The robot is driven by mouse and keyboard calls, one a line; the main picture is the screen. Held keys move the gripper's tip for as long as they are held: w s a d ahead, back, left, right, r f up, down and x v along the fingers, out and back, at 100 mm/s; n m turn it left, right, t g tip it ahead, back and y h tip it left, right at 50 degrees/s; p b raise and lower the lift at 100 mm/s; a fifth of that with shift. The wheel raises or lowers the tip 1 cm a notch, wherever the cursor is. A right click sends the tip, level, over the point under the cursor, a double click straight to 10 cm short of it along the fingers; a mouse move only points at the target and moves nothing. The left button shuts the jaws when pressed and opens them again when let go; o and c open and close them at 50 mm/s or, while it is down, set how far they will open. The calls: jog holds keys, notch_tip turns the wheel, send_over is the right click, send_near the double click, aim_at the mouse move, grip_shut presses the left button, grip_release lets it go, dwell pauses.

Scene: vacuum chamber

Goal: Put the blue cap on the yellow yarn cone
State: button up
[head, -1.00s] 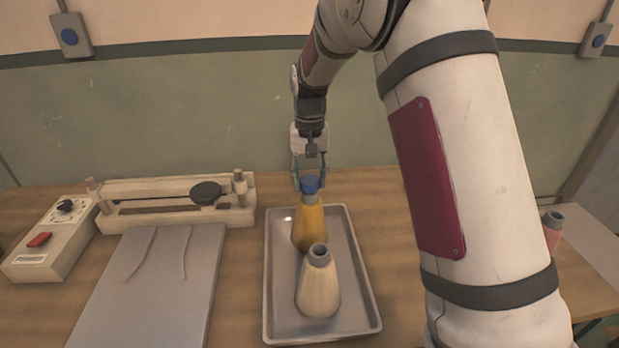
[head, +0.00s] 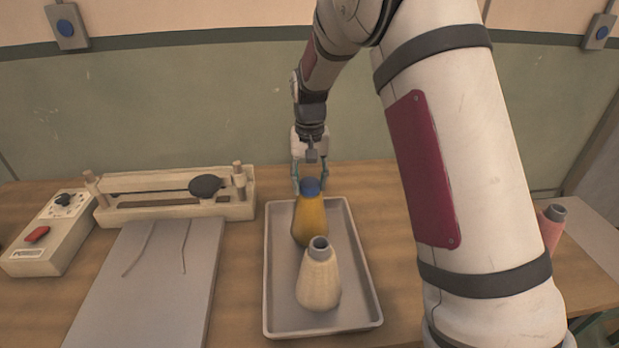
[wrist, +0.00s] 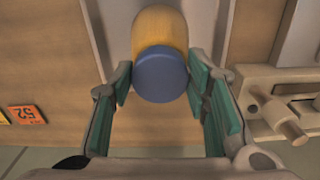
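The blue cap (head: 312,187) sits upright on top of the yellow yarn cone (head: 310,222), covering its grey neck. In the wrist view, the round blue cap top (wrist: 161,79) faces me with the yellow cone (wrist: 160,28) behind it. My gripper (head: 310,186) is just behind and above the cap. Its teal fingers stand spread to either side of the cap in the wrist view (wrist: 160,84). A gap shows on the left; the right finger is very close to the cap, and I cannot tell whether it touches.
The yellow cone stands in a grey tray (head: 273,300) behind a cream cone (head: 319,282). A pink cone (head: 551,228) stands at the right. A grey mat (head: 150,290), a control box (head: 45,235) and a wooden-toned sealer (head: 175,205) are at the left.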

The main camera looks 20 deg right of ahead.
jog(key=o, duration=0.3)
jog(key=shift+o, duration=0.2)
jog(key=shift+r, duration=0.15)
notch_tip(320, 180, up, 12)
dwell(0.4)
